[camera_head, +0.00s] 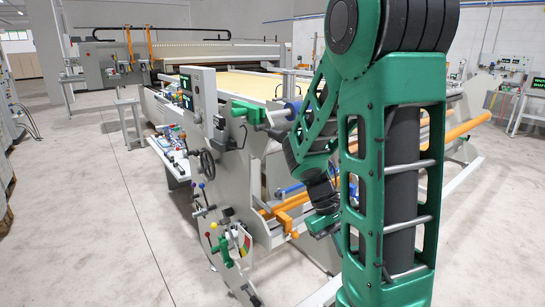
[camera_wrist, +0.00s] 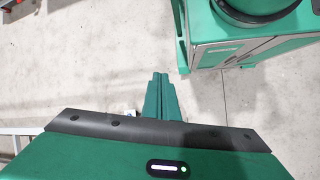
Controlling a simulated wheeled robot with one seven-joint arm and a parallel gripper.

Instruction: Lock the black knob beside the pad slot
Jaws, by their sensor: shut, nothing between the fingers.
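My gripper (camera_wrist: 160,95) shows in the wrist view with its two green fingers together, empty, over bare floor. In the head view the fingers cannot be made out; my arm hangs on the right, in front of the machine. The machine's pale end panel (camera_head: 228,190) stands left of my arm. It carries a black handwheel (camera_head: 207,163) and, lower down, small knobs and levers with red, blue and yellow ends around a green fitting (camera_head: 223,250). I cannot tell which part is the black knob, nor make out the pad slot. No knob shows in the wrist view.
A control box with a screen (camera_head: 199,95) tops the end panel. Orange bars (camera_head: 285,208) run along the machine's side near my arm. The concrete floor (camera_head: 90,220) at left is clear.

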